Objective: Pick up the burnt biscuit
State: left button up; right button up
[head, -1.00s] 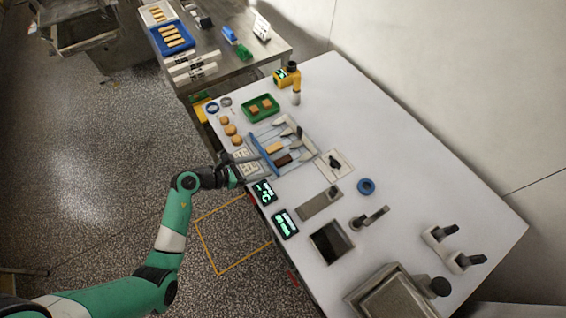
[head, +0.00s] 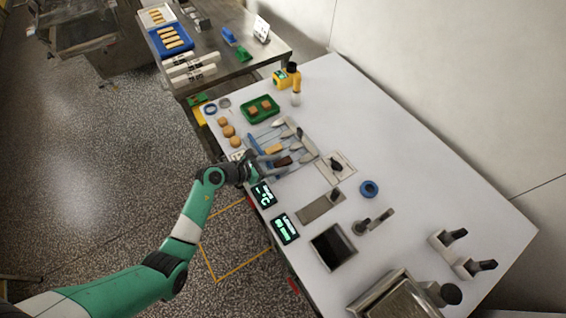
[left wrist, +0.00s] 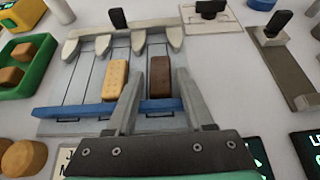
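The burnt biscuit (head: 283,161) is a dark brown bar lying on the grey slatted rack on the table. In the left wrist view the burnt biscuit (left wrist: 160,78) appears between my finger lines, beyond the blue bar. A pale golden biscuit (head: 273,149) lies beside it, and also shows to its left in the left wrist view (left wrist: 116,80). My left gripper (head: 268,158) is open and empty, at the near edge of the rack. Its two fingers (left wrist: 160,75) are apart and point toward the burnt biscuit; contact cannot be told. My right gripper is not in view.
A blue bar (left wrist: 72,110) crosses the near side of the rack, and grey pointed pieces (left wrist: 140,42) line its far side. Round biscuits (head: 228,131), a green tray (head: 246,114) and lit displays (head: 284,228) stand near. The table's right half has free room.

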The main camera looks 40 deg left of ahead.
aim_at(276, 167)
pick_arm(q)
jog(key=c, duration=0.7)
jog(key=shift+r, duration=0.1)
jog(key=r+p, duration=0.2)
jog(key=r, duration=0.1)
jog(key=r+p, duration=0.1)
jog(key=shift+s+d+r, duration=0.2)
jog(key=shift+s+r, duration=0.05)
jog(key=shift+s, duration=0.05)
jog(key=s+d+r+p, duration=0.1)
jog(key=s+d+r, duration=0.1)
jog(key=s, duration=0.1)
jog(key=s+d+r+p, duration=0.2)
jog(key=s+r, duration=0.1)
jog(key=s, duration=0.1)
jog(key=s+d+r+p, duration=0.2)
jog(key=s+d+r, duration=0.1)
jog(key=s, duration=0.1)
jog(key=shift+s+r, duration=0.15)
jog(key=shift+s, duration=0.05)
